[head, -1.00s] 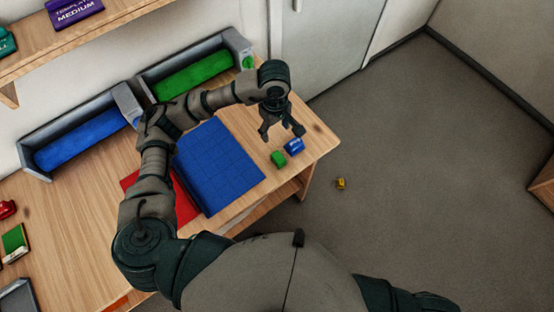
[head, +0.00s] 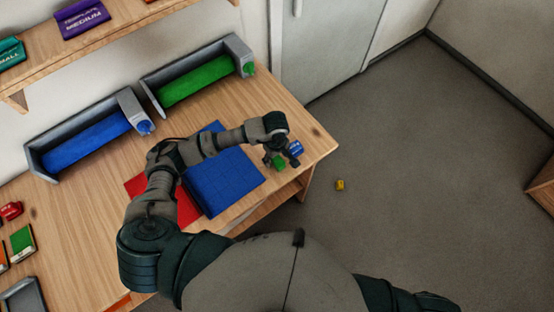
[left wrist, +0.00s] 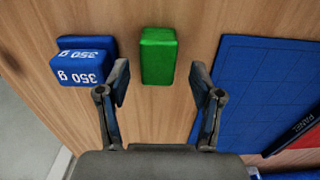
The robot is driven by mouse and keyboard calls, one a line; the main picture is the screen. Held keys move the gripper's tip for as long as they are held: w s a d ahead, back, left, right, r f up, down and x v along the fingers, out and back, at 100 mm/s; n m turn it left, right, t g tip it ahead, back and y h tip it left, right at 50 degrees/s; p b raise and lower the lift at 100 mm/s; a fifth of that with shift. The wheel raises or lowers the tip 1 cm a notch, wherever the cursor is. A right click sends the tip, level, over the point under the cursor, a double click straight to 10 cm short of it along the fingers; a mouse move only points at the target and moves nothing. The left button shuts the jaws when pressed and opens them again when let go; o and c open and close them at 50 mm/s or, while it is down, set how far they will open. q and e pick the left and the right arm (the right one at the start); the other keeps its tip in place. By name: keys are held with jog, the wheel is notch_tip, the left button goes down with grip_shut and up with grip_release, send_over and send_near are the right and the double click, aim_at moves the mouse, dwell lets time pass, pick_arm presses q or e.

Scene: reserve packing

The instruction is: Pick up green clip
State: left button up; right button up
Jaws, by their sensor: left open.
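The green clip (head: 279,162) is a small green block on the wooden table near its right end. In the left wrist view the green clip (left wrist: 158,57) lies on the wood just ahead of the fingertips, roughly centred between them. My left gripper (head: 281,161) is open and empty, low over the table at the green clip. Its two fingers also show in the left wrist view (left wrist: 158,85), one on each side of the gap. In the head view the fingers partly cover the clip. My right gripper is not seen.
A blue block marked 350 g (left wrist: 84,62) lies close beside the green clip; it also shows in the head view (head: 295,148). A blue gridded mat (head: 225,182) lies on the other side. The table's right edge is near. A yellow object (head: 340,185) lies on the floor.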

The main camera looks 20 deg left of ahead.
pick_arm(q)
jog(key=shift+d+f, duration=0.1)
jog(key=shift+f, duration=0.7)
jog(key=shift+d, duration=0.15)
jog(key=shift+c, duration=1.2)
jog(key=c, duration=0.8)
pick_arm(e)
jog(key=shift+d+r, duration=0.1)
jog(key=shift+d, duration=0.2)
